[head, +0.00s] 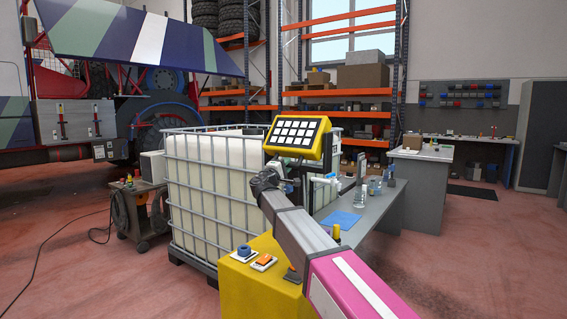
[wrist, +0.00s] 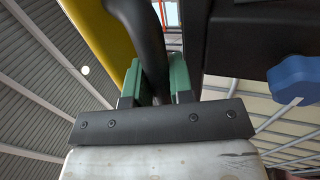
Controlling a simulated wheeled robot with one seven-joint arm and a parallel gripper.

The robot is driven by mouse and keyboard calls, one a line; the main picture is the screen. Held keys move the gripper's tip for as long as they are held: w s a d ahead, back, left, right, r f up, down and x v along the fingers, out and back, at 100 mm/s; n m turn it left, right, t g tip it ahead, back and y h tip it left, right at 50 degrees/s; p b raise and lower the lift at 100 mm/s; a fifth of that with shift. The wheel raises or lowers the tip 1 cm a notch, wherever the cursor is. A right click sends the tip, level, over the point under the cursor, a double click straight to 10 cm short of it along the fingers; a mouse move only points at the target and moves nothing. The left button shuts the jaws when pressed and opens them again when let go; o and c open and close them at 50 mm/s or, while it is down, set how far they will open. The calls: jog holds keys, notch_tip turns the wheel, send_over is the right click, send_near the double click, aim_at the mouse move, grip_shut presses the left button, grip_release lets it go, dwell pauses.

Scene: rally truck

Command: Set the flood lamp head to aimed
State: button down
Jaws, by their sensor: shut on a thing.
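The flood lamp head (head: 297,137) is a yellow housing with rows of bright white panels. It stands above the arm's end in the head view, its lit face turned toward the camera and slightly tilted. Its yellow side also shows in the wrist view (wrist: 92,35). My gripper (wrist: 156,80) has green finger pads on both sides of a dark bar (wrist: 151,40), which looks like the lamp's handle, and is shut on it. A blue knob (wrist: 296,80) is to the right in the wrist view. In the head view my arm partly hides the lamp's lower mount.
A white caged tank (head: 212,185) stands left of the lamp. A yellow pedestal (head: 258,285) with a blue knob and an orange switch is in front. A grey bench (head: 385,212) with bottles and a blue cloth is to the right. Open floor lies at right.

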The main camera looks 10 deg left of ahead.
jog(key=shift+w+d+f+y, duration=0.3)
jog(key=shift+w+f, duration=0.2)
jog(key=shift+w, duration=0.2)
jog(key=c, duration=1)
grip_release()
jog(key=shift+s, duration=0.1)
jog(key=v, duration=1)
jog(key=shift+s+a+f, duration=0.15)
jog(key=shift+s+f, duration=0.05)
